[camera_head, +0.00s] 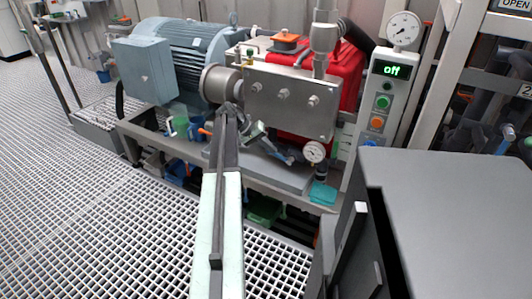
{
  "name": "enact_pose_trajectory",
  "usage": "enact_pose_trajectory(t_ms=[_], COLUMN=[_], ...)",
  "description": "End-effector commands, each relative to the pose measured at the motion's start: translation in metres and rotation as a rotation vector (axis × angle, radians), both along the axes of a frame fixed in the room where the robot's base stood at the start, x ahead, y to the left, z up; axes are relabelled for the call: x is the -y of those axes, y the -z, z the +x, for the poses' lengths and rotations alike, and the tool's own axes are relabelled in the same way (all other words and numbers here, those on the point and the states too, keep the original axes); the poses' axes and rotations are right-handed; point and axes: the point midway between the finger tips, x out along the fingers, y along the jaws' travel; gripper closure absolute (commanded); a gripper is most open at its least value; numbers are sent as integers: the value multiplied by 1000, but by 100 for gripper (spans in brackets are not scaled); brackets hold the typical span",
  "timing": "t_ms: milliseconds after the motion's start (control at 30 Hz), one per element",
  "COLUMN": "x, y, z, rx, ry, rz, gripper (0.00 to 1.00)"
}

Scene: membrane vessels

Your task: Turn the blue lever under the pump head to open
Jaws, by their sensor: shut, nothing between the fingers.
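The blue lever (283,156) sits low under the steel front plate of the pump head (292,98), left of a small round gauge. My arm reaches up from the bottom of the picture and bends in front of the pump head's lower left. My gripper (268,146) points down and right, close to the lever's left end. It looks shut and holds nothing that I can see. At this size I cannot tell whether the fingers touch the lever. Part of the lever may be hidden behind the gripper.
A blue-grey motor (178,58) stands left of the pump. A control post (386,100) with a display reading "off" stands right. The small gauge (314,152) is close to the lever. A grey cabinet (450,210) fills the lower right. The grated floor (90,220) at left is clear.

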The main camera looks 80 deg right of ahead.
Motion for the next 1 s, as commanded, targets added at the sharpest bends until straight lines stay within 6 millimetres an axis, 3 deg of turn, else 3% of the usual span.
enact_pose_trajectory(t_ms=[400, 1000], x=[7, 8], y=[21, 28], z=[-10, -7], rx=[3, 10], ry=[26, 27], rz=[-1, 0], gripper=[100, 100])
